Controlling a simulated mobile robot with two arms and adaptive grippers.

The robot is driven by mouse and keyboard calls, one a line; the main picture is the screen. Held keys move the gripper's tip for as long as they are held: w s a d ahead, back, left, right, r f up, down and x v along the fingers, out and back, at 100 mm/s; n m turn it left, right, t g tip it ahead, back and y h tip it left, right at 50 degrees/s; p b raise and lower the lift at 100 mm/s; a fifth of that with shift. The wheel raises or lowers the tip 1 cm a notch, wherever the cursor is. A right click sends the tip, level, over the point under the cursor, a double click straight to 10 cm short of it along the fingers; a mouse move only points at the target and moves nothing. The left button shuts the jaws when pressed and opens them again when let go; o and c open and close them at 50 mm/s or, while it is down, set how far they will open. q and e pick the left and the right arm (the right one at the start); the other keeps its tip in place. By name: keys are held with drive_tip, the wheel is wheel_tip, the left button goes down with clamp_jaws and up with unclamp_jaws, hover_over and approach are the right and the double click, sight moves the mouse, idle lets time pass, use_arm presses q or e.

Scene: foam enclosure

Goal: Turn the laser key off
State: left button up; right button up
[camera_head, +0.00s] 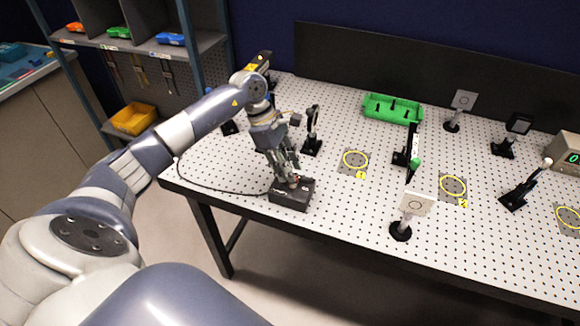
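A small black box (291,195) with a cable sits near the front left edge of the perforated table; I take it for the laser's key box. My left gripper (293,181) points down at the top of this box, with its fingertips at or just above it. A small reddish spot shows by the fingertips. The fingers hide the key itself, so I cannot tell its position or whether the fingers hold it. My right gripper is not in view.
The perforated table (330,225) carries several black optic mounts, a green tray (392,108) and a grey display box (567,152) at the right. A white card on a post (416,204) stands near the front edge. Shelves with coloured bins (134,118) stand at the left.

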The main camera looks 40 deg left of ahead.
use_arm(q)
drive_tip(key=shift+x, duration=0.95)
drive_tip(key=shift+c, duration=0.6)
clamp_jaws()
